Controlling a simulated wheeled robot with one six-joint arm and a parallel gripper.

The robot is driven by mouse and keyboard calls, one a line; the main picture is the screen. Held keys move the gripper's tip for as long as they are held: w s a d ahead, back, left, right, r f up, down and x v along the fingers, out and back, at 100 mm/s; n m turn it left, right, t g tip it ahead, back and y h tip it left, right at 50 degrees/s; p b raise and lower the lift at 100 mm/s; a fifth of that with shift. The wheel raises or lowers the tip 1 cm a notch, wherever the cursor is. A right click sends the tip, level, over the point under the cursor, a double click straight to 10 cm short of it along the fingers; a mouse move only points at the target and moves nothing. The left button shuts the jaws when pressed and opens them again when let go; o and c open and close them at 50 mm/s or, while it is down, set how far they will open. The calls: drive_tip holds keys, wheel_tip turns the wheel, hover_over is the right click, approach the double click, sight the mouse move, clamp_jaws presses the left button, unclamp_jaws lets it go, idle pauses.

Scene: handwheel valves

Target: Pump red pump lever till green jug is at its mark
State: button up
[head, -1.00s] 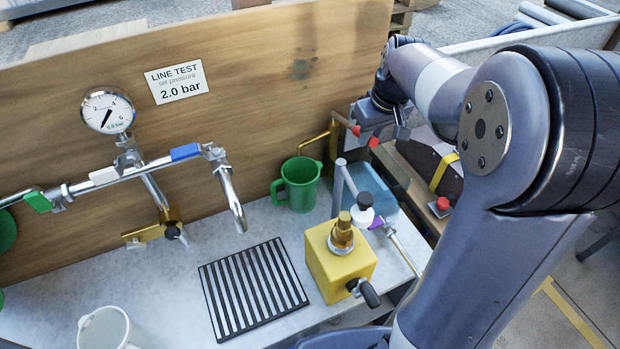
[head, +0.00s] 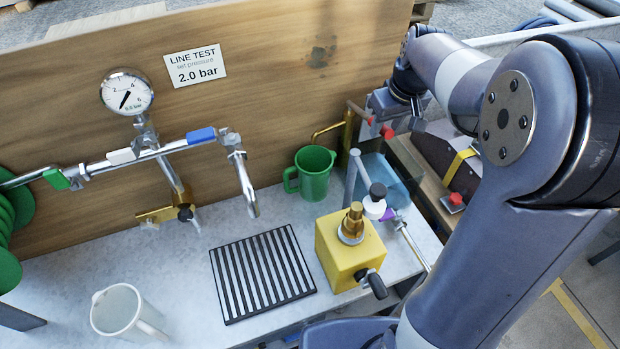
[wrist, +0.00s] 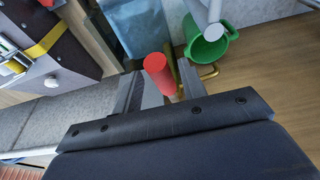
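The red pump lever's grip (head: 387,131) shows on both sides of a finger of my gripper (head: 378,122) in the head view, at the end of a brownish rod by the brass pump post (head: 347,130). In the wrist view the red grip (wrist: 158,72) stands between the two fingers of my gripper (wrist: 160,80), close to both. I cannot tell whether they press on it. The green jug (head: 314,180) stands upright by the wooden board, below the brass spout (head: 325,131). It also shows in the wrist view (wrist: 208,48). Its mark and liquid level are not visible.
A yellow block valve (head: 345,250) stands in front of the jug, beside a black drain grate (head: 262,274). A whitish jug (head: 120,312) is at the front left. A pressure gauge (head: 127,92) and piping line the board. A dark case (head: 448,160) lies right of the bench.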

drive_tip(key=shift+o, duration=0.5)
drive_tip(key=shift+r, duration=0.1)
drive_tip(key=p+v, duration=0.1)
drive_tip(key=v, duration=0.1)
drive_tip(key=w+p+v, duration=0.1)
drive_tip(key=p+v, duration=0.3)
drive_tip(key=shift+w+a+r, duration=0.15)
drive_tip(key=shift+a+r, duration=0.1)
drive_tip(key=shift+r, duration=0.2)
drive_tip(key=a+b+v, duration=0.1)
drive_tip(key=v, duration=0.9)
drive_tip(key=shift+d+r+b, duration=0.4)
drive_tip(key=shift+d, duration=0.15)
drive_tip(key=x, duration=1.3)
drive_tip(key=shift+s+f, duration=0.3)
drive_tip(key=shift+f, duration=0.2)
drive_tip(key=shift+s+b+x, duration=0.2)
drive_tip(key=shift+b+x, duration=0.65)
drive_tip(key=shift+x, duration=0.15)
